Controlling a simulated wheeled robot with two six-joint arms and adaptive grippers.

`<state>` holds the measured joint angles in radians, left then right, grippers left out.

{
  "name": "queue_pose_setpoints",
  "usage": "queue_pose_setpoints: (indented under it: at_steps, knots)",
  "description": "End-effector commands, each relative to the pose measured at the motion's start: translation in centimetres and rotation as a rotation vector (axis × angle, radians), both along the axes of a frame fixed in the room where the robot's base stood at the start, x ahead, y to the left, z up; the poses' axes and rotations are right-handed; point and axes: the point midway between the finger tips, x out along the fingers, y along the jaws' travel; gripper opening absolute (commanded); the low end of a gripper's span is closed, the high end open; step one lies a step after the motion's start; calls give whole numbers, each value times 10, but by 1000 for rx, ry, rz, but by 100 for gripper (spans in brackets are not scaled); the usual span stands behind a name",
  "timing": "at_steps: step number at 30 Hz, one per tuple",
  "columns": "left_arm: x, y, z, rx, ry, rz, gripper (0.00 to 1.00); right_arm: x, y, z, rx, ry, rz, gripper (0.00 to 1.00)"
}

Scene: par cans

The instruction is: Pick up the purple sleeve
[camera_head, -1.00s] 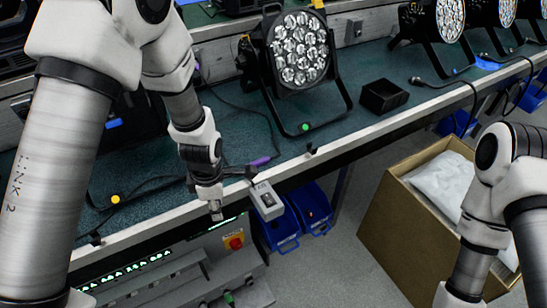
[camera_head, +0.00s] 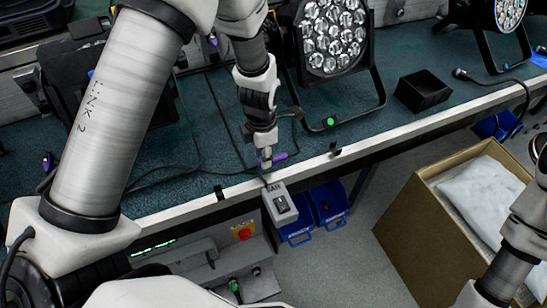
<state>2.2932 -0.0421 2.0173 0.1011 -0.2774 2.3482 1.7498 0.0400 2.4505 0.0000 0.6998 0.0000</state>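A purple sleeve (camera_head: 280,157) lies on a dark cable on the green bench top, close to the front edge. More purple shows beside my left arm at the back (camera_head: 213,41) and at the far left (camera_head: 46,180). My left gripper (camera_head: 265,160) points down over the bench edge, at the left end of the sleeve. It overlaps the sleeve's end in the picture; I cannot tell if they touch. The fingers are small, and their opening is unclear. My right arm shows at the right edge; its gripper is out of view.
A par can (camera_head: 332,38) with a black bracket stands behind the sleeve. A grey switch box (camera_head: 280,204) hangs at the front edge above blue bins (camera_head: 327,202). A cardboard carton (camera_head: 425,235) stands on the floor.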

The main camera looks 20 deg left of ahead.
Motion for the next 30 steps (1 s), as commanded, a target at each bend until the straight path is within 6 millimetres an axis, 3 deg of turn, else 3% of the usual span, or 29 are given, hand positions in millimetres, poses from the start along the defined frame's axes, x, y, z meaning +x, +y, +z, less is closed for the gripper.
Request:
queue_pose_setpoints:
  at_steps: [3, 10, 12, 13, 24, 30]
  knots:
    - [-1, 0, -18, 1, 2, 1, 33, 0, 0, -1, 0, -1, 0, 40]
    - [0, 0, -20, 0, -1, 0, 33, 0, 0, -1, 0, -1, 0, 40]
    - [0, 0, -20, 0, -1, 0, 9, 0, 0, -1, 0, -1, 0, 40]
    - [0, 0, -20, 0, -1, 0, 2, 0, 0, -1, 0, -1, 0, 40]
    - [0, 0, -20, 0, -1, -1, 2, 0, 0, 0, 0, -1, 0, 40]
    - [0, -1, -9, 0, -1, -5, 2, 0, 0, 12, 0, -1, 0, 40]
